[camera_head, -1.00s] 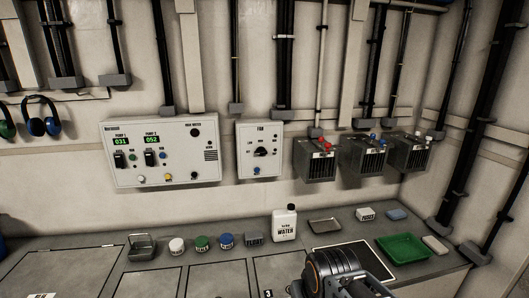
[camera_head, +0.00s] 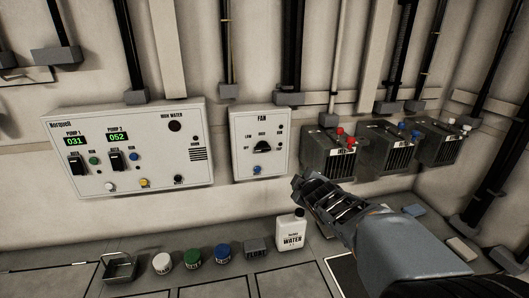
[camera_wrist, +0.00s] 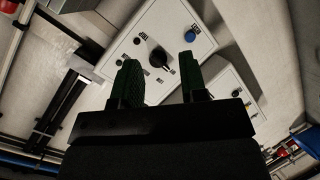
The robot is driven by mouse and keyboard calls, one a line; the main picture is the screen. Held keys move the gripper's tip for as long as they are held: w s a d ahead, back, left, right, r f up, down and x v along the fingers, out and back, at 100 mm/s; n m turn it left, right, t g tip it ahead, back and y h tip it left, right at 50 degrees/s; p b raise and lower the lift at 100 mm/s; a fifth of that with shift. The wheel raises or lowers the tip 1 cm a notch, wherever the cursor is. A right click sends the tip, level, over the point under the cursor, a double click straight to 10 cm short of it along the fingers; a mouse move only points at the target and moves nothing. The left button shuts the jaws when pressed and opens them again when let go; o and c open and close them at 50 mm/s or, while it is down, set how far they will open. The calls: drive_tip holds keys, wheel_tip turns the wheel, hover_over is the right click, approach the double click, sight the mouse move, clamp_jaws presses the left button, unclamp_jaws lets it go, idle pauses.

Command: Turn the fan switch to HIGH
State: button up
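The fan panel (camera_head: 259,143) is a white box on the wall, marked FAN, with LOW, OFF and other small labels. Its black rotary switch (camera_head: 262,147) sits in the middle, above a blue button (camera_head: 257,169). In the wrist view the switch (camera_wrist: 159,57) shows beyond the fingers, a little left of centre between them, and the blue button (camera_wrist: 190,34) is above right. The exact setting of the switch is too small to tell. My gripper (camera_wrist: 157,80) is open and empty, its green-padded fingers apart. In the head view my gripper (camera_head: 307,190) is below right of the panel, clear of it.
The larger pump panel (camera_head: 130,148) hangs left of the fan panel. Several dark metal boxes (camera_head: 330,155) with coloured knobs are mounted to the right. A white water jug (camera_head: 291,232) stands on the counter below my gripper, with small tubs to its left.

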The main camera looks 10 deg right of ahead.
sight(265, 150)
drive_tip(key=w+a+n+t+y+p, duration=0.1)
drive_tip(key=w+a+n+y, duration=0.1)
drive_tip(key=w+n, duration=0.2)
drive_tip(key=w+a+r+n+t+y+p, duration=0.1)
drive_tip(key=w+a+n+y, duration=0.1)
drive_tip(key=w, duration=0.6)
drive_tip(key=w+a+n+t+y, duration=0.1)
drive_tip(key=w+a+n+y, duration=0.1)
drive_tip(key=w+n+y, duration=0.2)
drive_tip(key=shift+w+a+r+n+p, duration=0.15)
drive_tip(key=shift+w+r+n+p, duration=0.05)
drive_tip(key=shift+w+n, duration=0.35)
drive_tip(key=shift+w+a+r+n+p, duration=0.15)
drive_tip(key=shift+w+n+p, duration=0.05)
drive_tip(key=shift+w+n, duration=0.3)
drive_tip(key=shift+w, duration=0.1)
drive_tip(key=shift+c, duration=0.3)
clamp_jaws()
